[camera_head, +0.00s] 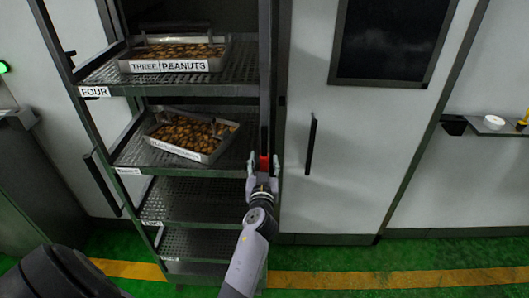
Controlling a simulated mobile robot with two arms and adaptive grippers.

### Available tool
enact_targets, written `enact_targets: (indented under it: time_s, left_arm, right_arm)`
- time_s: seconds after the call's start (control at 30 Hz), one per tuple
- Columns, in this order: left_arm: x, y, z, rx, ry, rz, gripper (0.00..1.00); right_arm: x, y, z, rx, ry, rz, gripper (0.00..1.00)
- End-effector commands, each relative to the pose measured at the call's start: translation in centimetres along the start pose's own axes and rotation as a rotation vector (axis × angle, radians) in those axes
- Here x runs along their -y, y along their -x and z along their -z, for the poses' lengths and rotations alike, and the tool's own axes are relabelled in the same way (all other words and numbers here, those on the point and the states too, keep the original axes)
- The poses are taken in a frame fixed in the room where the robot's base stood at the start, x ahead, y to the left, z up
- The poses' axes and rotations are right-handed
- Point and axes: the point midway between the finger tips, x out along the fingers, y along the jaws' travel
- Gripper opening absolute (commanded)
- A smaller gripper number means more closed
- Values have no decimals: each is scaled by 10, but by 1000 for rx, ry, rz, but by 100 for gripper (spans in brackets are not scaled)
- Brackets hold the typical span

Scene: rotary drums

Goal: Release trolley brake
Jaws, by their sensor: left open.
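The trolley (200,176) is a tall dark metal rack with several perforated shelves, standing left of the middle. My left arm comes up from the bottom and hides the lower end of the post. My right gripper is not in view.
Two trays of nuts stand on the trolley: an upper tray labelled "THREE PEANUTS" (172,67) and a tilted lower tray (184,154). A grey door with a black handle (311,144) stands right of the trolley. The green floor with a yellow line (400,278) is clear at right.

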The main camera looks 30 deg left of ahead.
Motion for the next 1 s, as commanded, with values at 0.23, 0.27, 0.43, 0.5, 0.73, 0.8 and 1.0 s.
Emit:
enact_targets:
  time_s: [0.23, 0.27, 0.43, 0.5, 0.73, 0.8, 1.0]
  left_arm:
    - [0, 1, 0, 1, 0, 1, 45]
    - [0, 1, 0, 1, 0, 1, 45]
    - [0, 1, 0, 0, 0, 1, 40]
    - [0, 1, 0, 0, 0, 1, 35]
    - [0, 1, 0, 0, 0, 1, 20]
    - [0, 1, 0, 0, 0, 1, 15]
    - [0, 1, 0, 0, 0, 1, 2]
  right_arm:
    - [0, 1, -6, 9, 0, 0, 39]
    - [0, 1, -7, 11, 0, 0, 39]
    - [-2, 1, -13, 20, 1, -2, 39]
    - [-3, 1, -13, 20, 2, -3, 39]
    - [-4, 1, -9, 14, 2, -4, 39]
    - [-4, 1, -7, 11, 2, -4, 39]
    - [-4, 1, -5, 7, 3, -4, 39]
